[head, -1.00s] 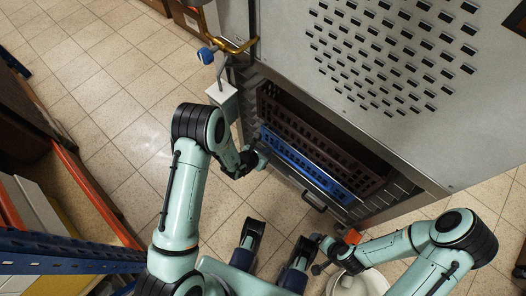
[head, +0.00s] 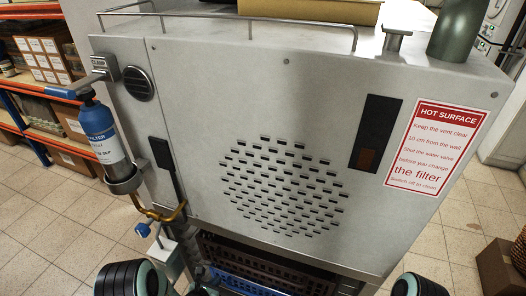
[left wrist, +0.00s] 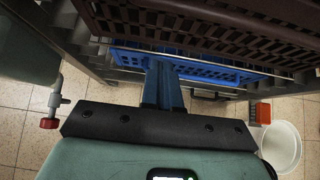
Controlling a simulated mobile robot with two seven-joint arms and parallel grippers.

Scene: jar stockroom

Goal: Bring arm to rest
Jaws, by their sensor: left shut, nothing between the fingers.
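My left gripper (head: 205,276) is low in the head view, in front of the machine's lower opening and partly cut off by the bottom edge. In the left wrist view its two blue fingers (left wrist: 161,84) are together with nothing between them. They point towards a blue perforated tray (left wrist: 190,68) under a dark brown one (left wrist: 210,35); I cannot tell whether they touch it. Part of my left arm (head: 130,279) shows at the bottom left. Part of my right arm (head: 418,286) shows at the bottom right; its gripper is out of view.
A large grey machine (head: 270,90) fills the middle. A blue filter bottle (head: 102,132), a brass pipe and a blue valve knob (head: 142,230) are on its left. A white bucket (left wrist: 281,146) stands on the floor. Tiled floor (head: 55,215) is open at left.

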